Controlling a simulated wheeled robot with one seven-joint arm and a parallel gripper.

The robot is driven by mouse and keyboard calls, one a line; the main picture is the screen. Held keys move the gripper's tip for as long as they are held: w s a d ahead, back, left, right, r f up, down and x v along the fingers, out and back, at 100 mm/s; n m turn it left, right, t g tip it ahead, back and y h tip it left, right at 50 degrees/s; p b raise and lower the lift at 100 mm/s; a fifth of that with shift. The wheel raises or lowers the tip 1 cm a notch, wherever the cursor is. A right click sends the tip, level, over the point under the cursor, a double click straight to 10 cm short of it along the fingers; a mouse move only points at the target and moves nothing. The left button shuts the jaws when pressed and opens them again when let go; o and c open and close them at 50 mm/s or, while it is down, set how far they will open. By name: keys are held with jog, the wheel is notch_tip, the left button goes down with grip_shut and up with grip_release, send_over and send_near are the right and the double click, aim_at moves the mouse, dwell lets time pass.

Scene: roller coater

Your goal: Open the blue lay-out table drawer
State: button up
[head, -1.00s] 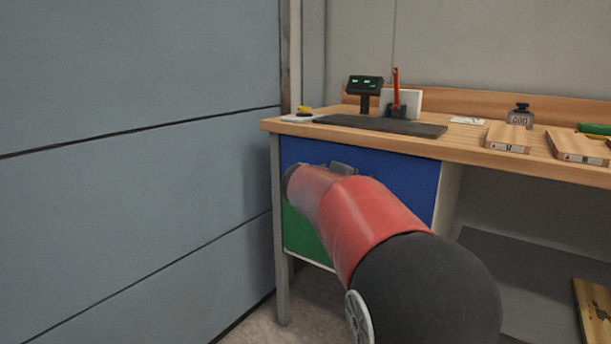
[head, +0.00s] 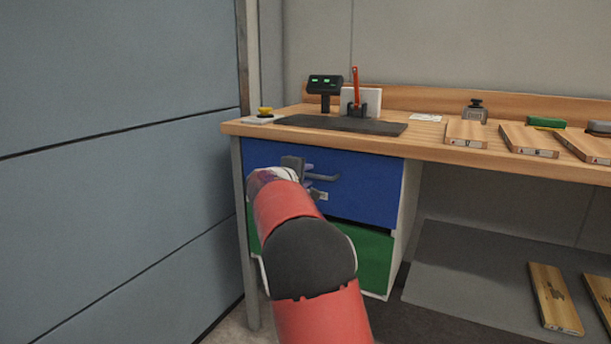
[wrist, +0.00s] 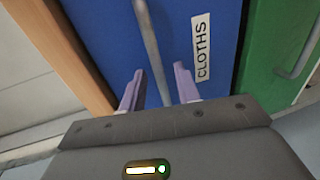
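The blue drawer (head: 365,190) is the upper one under the left end of the wooden-topped table. Its front fills the middle of the wrist view (wrist: 215,25), with a white label reading CLOTHS (wrist: 202,48). Its grey bar handle (head: 322,177) also shows in the wrist view (wrist: 150,45). My gripper (wrist: 159,72) is open, its two purple fingers apart, with the handle's bar running between them and a gap on each side. In the head view my red and black arm hides part of the drawer front. I cannot tell if the drawer is slightly out.
A green drawer (head: 372,262) sits below the blue one. A grey wall (head: 110,180) stands close at the left. The tabletop (head: 440,148) holds a dark mat, a display, wooden blocks and a weight. A low grey shelf (head: 460,270) lies at the right.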

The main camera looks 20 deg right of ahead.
grip_shut()
dwell(0.3)
